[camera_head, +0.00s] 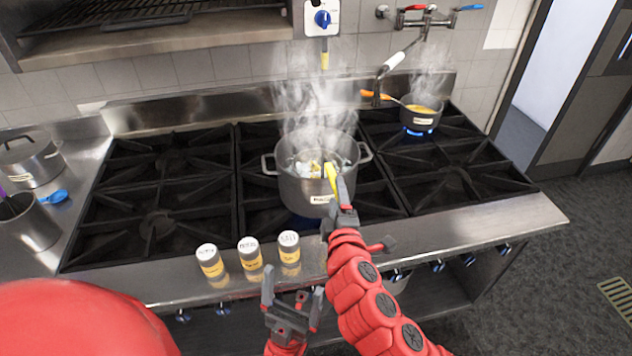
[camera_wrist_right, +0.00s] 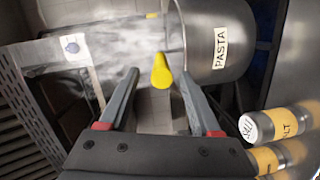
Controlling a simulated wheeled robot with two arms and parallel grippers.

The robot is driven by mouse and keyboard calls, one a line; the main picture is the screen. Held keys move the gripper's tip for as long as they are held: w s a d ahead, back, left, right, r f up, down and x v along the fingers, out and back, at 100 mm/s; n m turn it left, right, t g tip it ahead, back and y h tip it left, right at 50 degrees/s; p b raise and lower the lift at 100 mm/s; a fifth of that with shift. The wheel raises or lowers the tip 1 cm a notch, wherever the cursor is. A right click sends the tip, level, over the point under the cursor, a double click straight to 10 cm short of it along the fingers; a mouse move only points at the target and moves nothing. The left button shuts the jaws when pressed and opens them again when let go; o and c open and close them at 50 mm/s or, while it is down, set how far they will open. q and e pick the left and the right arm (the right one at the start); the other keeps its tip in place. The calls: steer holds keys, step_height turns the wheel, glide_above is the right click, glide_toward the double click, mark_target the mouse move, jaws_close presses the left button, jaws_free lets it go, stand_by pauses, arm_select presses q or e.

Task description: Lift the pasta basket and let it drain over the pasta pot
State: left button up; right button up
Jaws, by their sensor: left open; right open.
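The steaming steel pasta pot (camera_head: 308,183) stands on a middle burner; its PASTA label shows in the right wrist view (camera_wrist_right: 226,50). The pasta basket's yellow handle (camera_head: 330,177) rises at the pot's front. The basket itself is mostly hidden inside the pot, with pale contents and steam above. My right gripper (camera_head: 343,190) is at the handle. In the right wrist view, its open fingers (camera_wrist_right: 155,95) stand on either side of the yellow handle (camera_wrist_right: 161,73), with gaps between. My left gripper (camera_head: 291,295) is open and empty, low in front of the stove edge.
Three labelled shakers (camera_head: 249,253) stand on the stove's front ledge, left of my right arm. A smaller steaming saucepan (camera_head: 421,115) sits over a blue flame at the back right. A pot faucet (camera_head: 392,66) hangs above the stove. A lidded pot (camera_head: 30,160) stands at far left.

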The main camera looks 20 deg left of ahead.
mark_target(329, 167)
steer(key=shift+w+a+f, duration=0.1)
steer(key=shift+w+a, duration=0.2)
steer(key=shift+w, duration=0.35)
steer(key=shift+w+a+p, duration=0.25)
steer(key=shift+w+p, duration=0.3)
steer(key=shift+p, duration=0.25)
steer(key=p+x, duration=0.1)
steer(key=x, duration=0.1)
steer(key=shift+w, duration=0.4)
steer(key=shift+w+a+f+p, duration=0.2)
steer(key=shift+w+a+p, duration=0.1)
steer(key=shift+w, duration=0.15)
jaws_close()
